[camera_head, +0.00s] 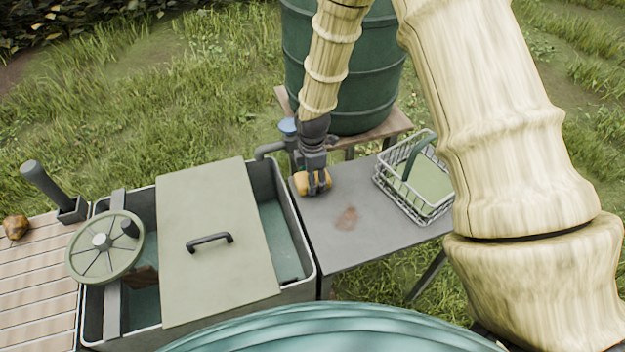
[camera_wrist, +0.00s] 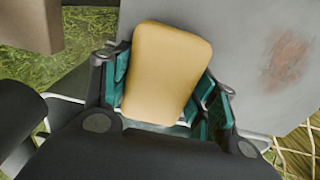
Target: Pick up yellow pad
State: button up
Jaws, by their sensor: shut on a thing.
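The yellow pad (camera_head: 313,181) is at the left part of the grey table, near the tub's right edge. My gripper (camera_head: 314,187) points down over it with its fingers on the pad. In the wrist view the yellow pad (camera_wrist: 166,72) is a rounded block between the two teal-lined fingers of my gripper (camera_wrist: 163,90), which are shut on its sides. I cannot tell whether the pad still touches the table.
A grey table (camera_head: 375,245) has a rusty stain. A wire basket (camera_head: 378,181) with a green item stands at its right. Left is a tub (camera_head: 300,262) partly covered by a lid (camera_head: 215,285), with a handwheel (camera_head: 85,262). A green barrel (camera_head: 345,85) and a tap (camera_head: 270,149) stand behind.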

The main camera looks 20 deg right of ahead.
jog(key=shift+r, duration=0.1)
jog(key=shift+r+b, duration=0.4)
jog(key=shift+r, duration=0.15)
jog(key=shift+r+b, duration=0.4)
jog(key=shift+r, duration=0.55)
jog(key=s+a+b, duration=0.1)
jog(key=s+a, duration=0.1)
jog(key=s, duration=0.2)
jog(key=s+a+r+b, duration=0.1)
jog(key=s+a, duration=0.2)
jog(key=s, duration=0.2)
jog(key=s+a+r+b, duration=0.1)
jog(key=s+a+b, duration=0.1)
jog(key=s, duration=0.3)
jog(key=shift+a, duration=0.3)
jog(key=shift+f, duration=0.1)
jog(key=shift+o, duration=1.4)
jog(key=shift+c, duration=0.8)
jog(key=shift+d, duration=0.1)
